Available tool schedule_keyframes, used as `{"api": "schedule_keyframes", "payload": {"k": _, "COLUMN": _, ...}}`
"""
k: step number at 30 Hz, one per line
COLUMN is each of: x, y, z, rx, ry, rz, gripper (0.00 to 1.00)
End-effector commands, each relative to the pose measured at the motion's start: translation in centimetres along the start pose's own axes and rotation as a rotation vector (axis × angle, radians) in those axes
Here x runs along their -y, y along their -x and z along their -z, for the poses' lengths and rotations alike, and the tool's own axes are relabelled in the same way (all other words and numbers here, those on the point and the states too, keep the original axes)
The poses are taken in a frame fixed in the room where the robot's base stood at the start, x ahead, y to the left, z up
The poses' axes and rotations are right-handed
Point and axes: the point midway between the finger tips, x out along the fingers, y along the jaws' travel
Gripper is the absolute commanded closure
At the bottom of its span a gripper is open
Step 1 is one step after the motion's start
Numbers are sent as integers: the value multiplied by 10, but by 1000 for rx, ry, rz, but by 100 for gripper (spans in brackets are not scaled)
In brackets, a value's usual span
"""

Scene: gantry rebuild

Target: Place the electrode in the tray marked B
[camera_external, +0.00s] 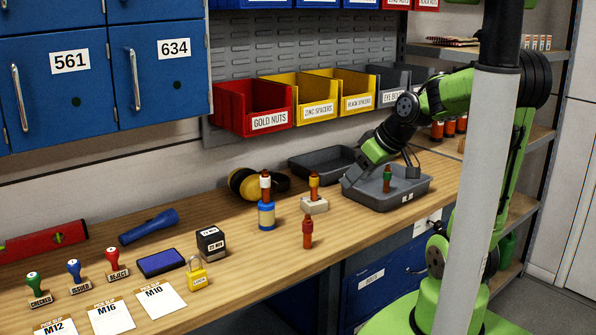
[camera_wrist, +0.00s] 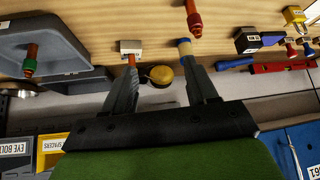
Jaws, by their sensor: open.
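An electrode with a green collar (camera_external: 387,178) stands upright inside the front grey tray (camera_external: 375,200), whose small label I cannot read for certain. It also shows in the wrist view (camera_wrist: 31,56), to the left of my fingers and apart from them. My gripper (camera_external: 392,166) is open and empty, low over the tray area in the outside view; its spread fingers show in the wrist view (camera_wrist: 160,65). A similar red electrode (camera_external: 307,233) stands on the bench. A yellow-collared one (camera_external: 314,184) stands in a white block, and a red-and-white one (camera_external: 265,184) stands on a blue tin.
A second grey tray (camera_external: 322,166) lies behind the front one, its label not visible. Yellow ear defenders (camera_external: 243,183), a padlock (camera_external: 197,275), stamps and cards occupy the left bench. Bins (camera_external: 340,98) hang above the back. Bare wood lies right of the red electrode.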

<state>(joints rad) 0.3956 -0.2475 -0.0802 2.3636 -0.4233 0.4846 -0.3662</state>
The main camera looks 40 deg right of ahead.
Motion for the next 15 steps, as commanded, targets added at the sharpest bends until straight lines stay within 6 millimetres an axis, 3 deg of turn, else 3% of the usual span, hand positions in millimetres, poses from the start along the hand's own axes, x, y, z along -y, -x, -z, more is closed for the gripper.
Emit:
{"api": "schedule_keyframes", "payload": {"k": 1, "x": 26, "y": 21, "z": -14, "rx": 31, "ry": 7, "rz": -19, "gripper": 42}}
{"api": "schedule_keyframes", "payload": {"k": 3, "x": 46, "y": 44, "z": -42, "rx": 79, "ry": -33, "rz": -56, "gripper": 42}}
{"api": "schedule_keyframes", "payload": {"k": 7, "x": 60, "y": 73, "z": -81, "rx": 120, "ry": -115, "rz": -106, "gripper": 42}}
{"api": "schedule_keyframes", "payload": {"k": 10, "x": 62, "y": 81, "z": -94, "rx": 132, "ry": -151, "rz": -122, "gripper": 42}}
{"api": "schedule_keyframes", "payload": {"k": 15, "x": 61, "y": 81, "z": -95, "rx": 135, "ry": -159, "rz": -125, "gripper": 42}}
